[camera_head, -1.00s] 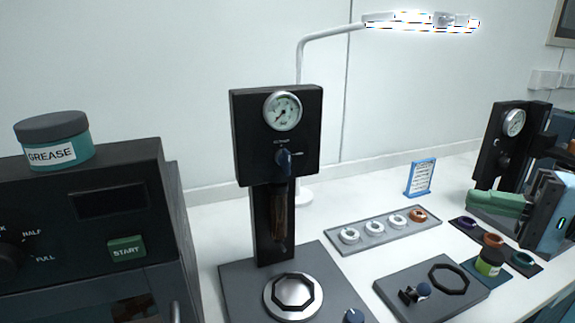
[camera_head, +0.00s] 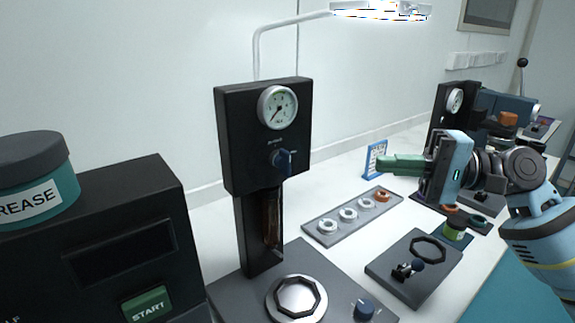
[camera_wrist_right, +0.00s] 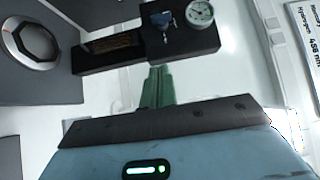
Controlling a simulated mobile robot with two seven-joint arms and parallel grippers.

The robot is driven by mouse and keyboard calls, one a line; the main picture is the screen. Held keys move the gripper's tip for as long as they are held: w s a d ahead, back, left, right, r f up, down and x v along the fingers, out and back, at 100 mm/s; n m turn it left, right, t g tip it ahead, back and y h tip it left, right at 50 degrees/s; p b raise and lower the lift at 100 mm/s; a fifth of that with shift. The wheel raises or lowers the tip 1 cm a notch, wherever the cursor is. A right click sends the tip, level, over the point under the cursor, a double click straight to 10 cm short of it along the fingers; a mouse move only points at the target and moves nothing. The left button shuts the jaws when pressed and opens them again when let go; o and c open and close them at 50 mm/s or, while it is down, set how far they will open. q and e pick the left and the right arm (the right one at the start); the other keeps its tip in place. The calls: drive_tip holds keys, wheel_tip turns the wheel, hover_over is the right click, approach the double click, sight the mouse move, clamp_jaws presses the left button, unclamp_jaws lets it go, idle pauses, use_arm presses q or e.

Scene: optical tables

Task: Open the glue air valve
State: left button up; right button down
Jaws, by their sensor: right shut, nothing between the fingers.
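The glue station is a black upright panel (camera_head: 232,130) with a round gauge (camera_head: 278,107) and a blue valve knob (camera_head: 284,161) below it. A brown glue tube (camera_head: 272,218) hangs under the panel. My right gripper (camera_head: 384,164) is to the right of the panel, apart from it, with green fingers shut and empty, pointing left towards it. In the right wrist view the shut fingers (camera_wrist_right: 158,72) point at the panel, with the blue knob (camera_wrist_right: 163,18) and gauge (camera_wrist_right: 200,13) ahead. My left gripper is not in view.
A grey tray (camera_head: 322,238) of several rings and a dark fixture plate (camera_head: 388,266) lie on the white table to the right. A blue-framed card (camera_head: 374,160) stands behind my fingers. A black machine with a START button (camera_head: 146,305) and a grease jar (camera_head: 38,190) are at left.

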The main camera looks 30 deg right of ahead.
sight(285, 163)
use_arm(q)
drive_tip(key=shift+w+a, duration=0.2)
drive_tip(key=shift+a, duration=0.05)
use_arm(e)
drive_tip(key=shift+w+a, duration=0.2)
